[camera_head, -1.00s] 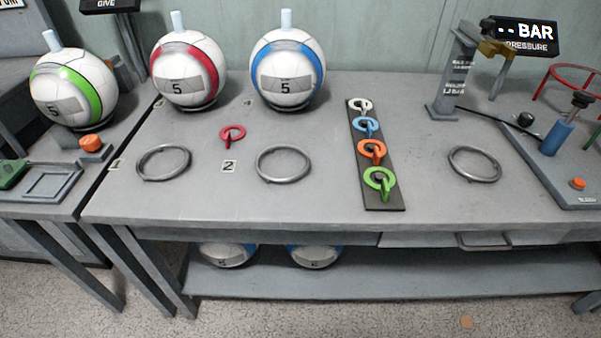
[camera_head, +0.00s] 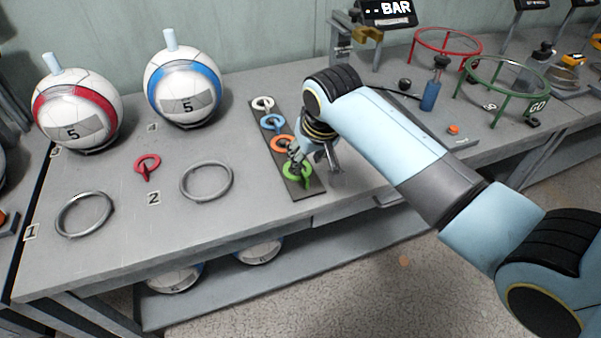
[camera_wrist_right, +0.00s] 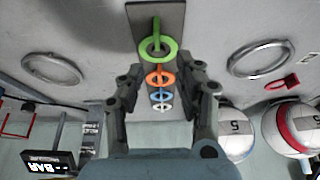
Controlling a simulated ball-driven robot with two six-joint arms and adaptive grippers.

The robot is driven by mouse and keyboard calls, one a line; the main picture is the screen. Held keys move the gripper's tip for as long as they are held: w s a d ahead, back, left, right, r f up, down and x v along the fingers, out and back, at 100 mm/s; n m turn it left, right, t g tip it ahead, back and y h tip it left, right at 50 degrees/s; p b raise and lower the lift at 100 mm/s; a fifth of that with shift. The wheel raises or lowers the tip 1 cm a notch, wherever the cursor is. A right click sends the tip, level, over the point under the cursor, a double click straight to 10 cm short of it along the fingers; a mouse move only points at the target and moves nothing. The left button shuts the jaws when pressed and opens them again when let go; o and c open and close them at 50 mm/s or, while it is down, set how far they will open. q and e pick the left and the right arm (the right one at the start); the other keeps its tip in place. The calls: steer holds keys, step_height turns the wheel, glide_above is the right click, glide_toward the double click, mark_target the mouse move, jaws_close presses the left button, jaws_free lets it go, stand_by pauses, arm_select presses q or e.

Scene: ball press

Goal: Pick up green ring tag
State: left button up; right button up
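The green ring tag (camera_head: 297,171) is the nearest of the ring tags on a dark strip (camera_head: 306,190) on the table. In the right wrist view the green ring tag (camera_wrist_right: 157,48) lies ahead of my open fingers, with its tab pointing up the picture. My right gripper (camera_head: 312,165) is over the near end of the strip, by the green ring, and partly covers it from the head camera. In the right wrist view the right gripper (camera_wrist_right: 159,82) is open with nothing between its fingertips. My left gripper is not in view.
Orange (camera_head: 283,144), blue (camera_head: 272,122) and white (camera_head: 263,104) ring tags lie farther along the strip. Balls with red (camera_head: 78,112) and blue (camera_head: 184,90) bands stand at the back left.

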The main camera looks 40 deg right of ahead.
mark_target(304, 174)
steer(key=b+x, duration=0.1)
steer(key=x, duration=0.7)
steer(key=shift+s+d+f, duration=0.1)
steer(key=shift+s+d, duration=0.05)
jaws_close()
